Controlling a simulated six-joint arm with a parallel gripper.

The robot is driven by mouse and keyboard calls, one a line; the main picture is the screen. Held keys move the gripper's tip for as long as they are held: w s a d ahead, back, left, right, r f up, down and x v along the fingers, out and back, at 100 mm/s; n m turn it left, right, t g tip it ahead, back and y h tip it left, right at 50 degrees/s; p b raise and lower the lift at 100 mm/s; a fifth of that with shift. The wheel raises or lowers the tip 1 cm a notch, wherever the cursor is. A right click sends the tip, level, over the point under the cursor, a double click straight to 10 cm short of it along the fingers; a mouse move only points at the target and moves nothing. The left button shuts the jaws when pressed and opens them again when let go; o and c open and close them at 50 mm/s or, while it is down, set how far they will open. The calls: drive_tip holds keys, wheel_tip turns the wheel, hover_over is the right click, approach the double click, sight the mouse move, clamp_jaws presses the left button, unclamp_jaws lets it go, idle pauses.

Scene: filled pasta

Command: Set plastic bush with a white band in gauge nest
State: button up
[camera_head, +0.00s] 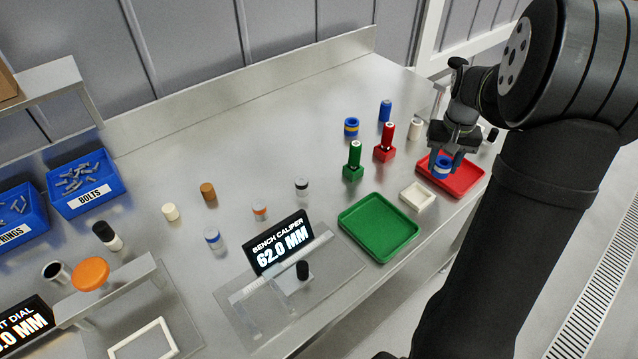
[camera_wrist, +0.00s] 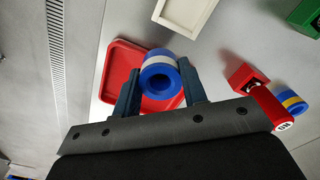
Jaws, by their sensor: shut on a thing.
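A blue plastic bush with a white band (camera_wrist: 147,67) is held between the two fingers of my gripper (camera_wrist: 160,86) in the wrist view. In the head view the bush (camera_head: 443,168) shows under my gripper (camera_head: 447,155), over the red tray (camera_head: 468,190). The gap between bush and tray cannot be judged. Two white square holders show, and which is the gauge nest is not marked: a small one (camera_head: 430,201) between the red and green trays, and a white frame (camera_head: 165,326) at the lower left by the dial gauge. Both look empty.
The green tray (camera_head: 347,222) is empty. Red (camera_head: 384,155) and green (camera_head: 352,173) stands carry upright pieces; a yellow-banded blue bush (camera_head: 351,134) is close behind. The bench caliper (camera_head: 282,246) stands mid-bench, with several small cylinders around it. Bolt bins (camera_head: 91,203) stand far left.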

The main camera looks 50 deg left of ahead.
drive_tip(key=s+a+r+n, duration=0.1)
drive_tip(key=s+a+n, duration=0.2)
drive_tip(key=s+a, duration=0.75)
drive_tip(key=s+a+r+n, duration=0.25)
drive_tip(key=s+a, duration=0.25)
drive_tip(key=s, duration=1)
drive_tip(key=s+a+r+n, duration=0.1)
drive_tip(key=s+a+n, duration=0.3)
drive_tip(key=s+a, duration=0.6)
hover_over(161, 241)
drive_tip(key=shift+n, duration=0.35)
wheel_tip(161, 241, down, 5)
drive_tip(key=shift+f, duration=2.15)
drive_tip(key=shift+f, duration=0.2)
drive_tip(key=o, duration=1)
drive_tip(key=shift+r, duration=0.1)
